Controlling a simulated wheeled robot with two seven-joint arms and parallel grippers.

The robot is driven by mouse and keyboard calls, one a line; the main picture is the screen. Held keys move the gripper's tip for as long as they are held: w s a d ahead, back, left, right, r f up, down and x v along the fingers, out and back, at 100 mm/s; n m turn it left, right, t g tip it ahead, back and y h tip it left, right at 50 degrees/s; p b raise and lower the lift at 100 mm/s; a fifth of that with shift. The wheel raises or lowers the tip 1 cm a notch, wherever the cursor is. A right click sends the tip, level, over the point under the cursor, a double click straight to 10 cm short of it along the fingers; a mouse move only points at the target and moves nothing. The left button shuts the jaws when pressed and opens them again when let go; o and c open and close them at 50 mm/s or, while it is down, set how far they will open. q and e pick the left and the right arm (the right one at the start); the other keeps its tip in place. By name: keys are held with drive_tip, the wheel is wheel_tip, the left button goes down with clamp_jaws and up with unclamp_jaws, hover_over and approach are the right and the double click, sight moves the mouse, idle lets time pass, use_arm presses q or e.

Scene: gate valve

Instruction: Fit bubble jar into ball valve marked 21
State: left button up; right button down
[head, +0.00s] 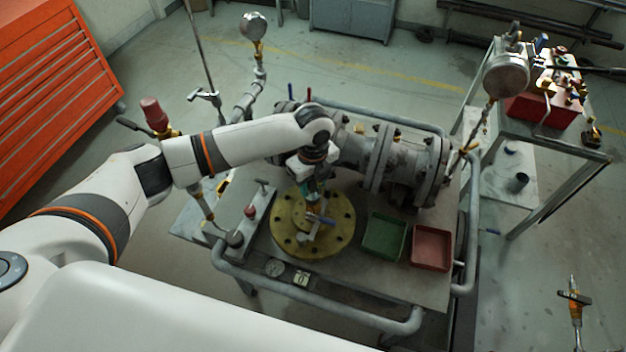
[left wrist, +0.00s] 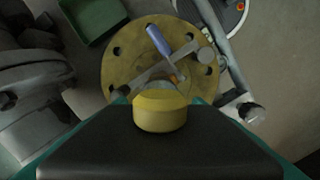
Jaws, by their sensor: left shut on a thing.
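My left gripper (head: 308,190) points down over the round brass flange (head: 341,240) on the workbench. In the left wrist view it is shut on the bubble jar (left wrist: 160,114), of which a yellow round end shows. The jar's far end is hard to make out. A ball valve with a blue lever (head: 320,219) sits on the flange just below the gripper. In the left wrist view its blue lever (left wrist: 158,40) shows just beyond the jar; I cannot tell whether they touch. No number 21 is legible. My right gripper is not in view.
A green tray (head: 384,237) and a red tray (head: 431,248) stand right of the flange. Large grey flanged pipework (head: 385,160) lies behind. A tubular rail (head: 320,318) edges the bench front. A gauge (head: 274,268) lies near the front edge.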

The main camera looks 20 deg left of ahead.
use_arm(q)
drive_tip(key=o, duration=1.7)
drive_tip(key=shift+r, duration=0.15)
drive_tip(key=shift+r+p, duration=0.55)
drive_tip(key=shift+r, duration=3.35)
